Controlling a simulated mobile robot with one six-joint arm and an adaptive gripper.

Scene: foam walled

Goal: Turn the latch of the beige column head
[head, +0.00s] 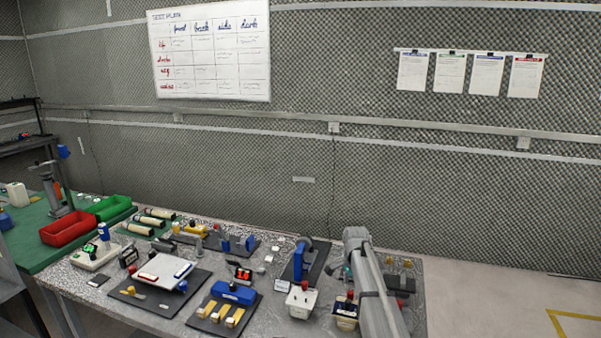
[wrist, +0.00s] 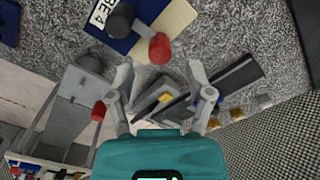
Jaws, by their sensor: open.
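My gripper (wrist: 162,84) is open in the wrist view, with its grey fingers spread and nothing clearly held. Between and beyond the fingers are a grey part with a small yellow piece (wrist: 165,97) and a dark bar (wrist: 236,75). I cannot tell whether these belong to the beige column head or its latch. A beige and blue block (wrist: 185,18) lies beyond the fingertips, with a black knob (wrist: 120,20) and a red knob (wrist: 159,47). In the head view my arm covers the bench's right part, and my fingertips are not visible.
A white box (head: 302,302) and a beige and blue box (head: 345,314) stand left of my arm. A blue-topped fixture (head: 233,292) is farther left. Open floor lies right of the bench.

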